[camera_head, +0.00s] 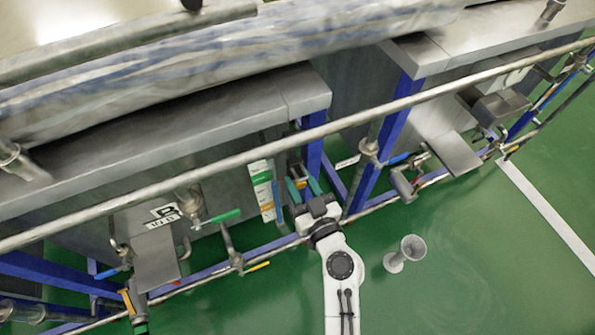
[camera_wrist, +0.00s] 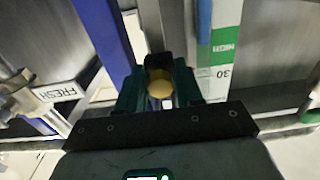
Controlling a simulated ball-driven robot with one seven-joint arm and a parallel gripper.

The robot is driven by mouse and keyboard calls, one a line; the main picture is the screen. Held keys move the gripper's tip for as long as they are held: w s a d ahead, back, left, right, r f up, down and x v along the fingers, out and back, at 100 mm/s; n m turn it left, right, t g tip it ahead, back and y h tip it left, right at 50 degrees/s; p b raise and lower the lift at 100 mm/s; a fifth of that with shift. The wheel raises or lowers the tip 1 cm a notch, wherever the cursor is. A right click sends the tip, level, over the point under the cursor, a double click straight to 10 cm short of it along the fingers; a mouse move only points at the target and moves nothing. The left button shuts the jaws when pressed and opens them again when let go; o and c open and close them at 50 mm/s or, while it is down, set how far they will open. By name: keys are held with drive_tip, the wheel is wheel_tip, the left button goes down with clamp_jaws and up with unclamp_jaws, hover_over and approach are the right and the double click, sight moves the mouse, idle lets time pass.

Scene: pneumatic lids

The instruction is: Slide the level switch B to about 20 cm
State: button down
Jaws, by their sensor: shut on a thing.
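My gripper (camera_head: 302,188) is at the front of the steel tank, beside a vertical level scale (camera_head: 262,188) with green and white bands. In the wrist view its teal fingers are shut around a small yellow rounded part (camera_wrist: 160,84), which I take to be the level switch; no letter B is readable on it. The fingers hide most of its body. The scale in the wrist view (camera_wrist: 224,62) stands just right of the fingers and reads HIGH with 30 below it. The lower marks are hidden by my gripper.
A blue frame post (camera_wrist: 103,35) stands close left of my fingers. A long steel pipe (camera_head: 400,105) crosses above the arm. A green-handled valve (camera_head: 225,215) is left of the scale.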

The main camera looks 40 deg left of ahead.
wheel_tip(320, 180, down, 7)
drive_tip(key=b, duration=0.8)
idle(1.9)
drive_tip(key=shift+d, duration=0.1)
drive_tip(key=c, duration=0.8)
unclamp_jaws()
drive_tip(key=shift+c, duration=0.2)
drive_tip(key=shift+r, duration=0.1)
drive_tip(key=shift+b+v, duration=0.55)
drive_tip(key=shift+v, duration=2.4)
drive_tip(key=b+v, duration=0.2)
drive_tip(key=v, duration=0.8)
drive_tip(key=shift+s+d, duration=0.2)
drive_tip(key=shift+d, duration=0.15)
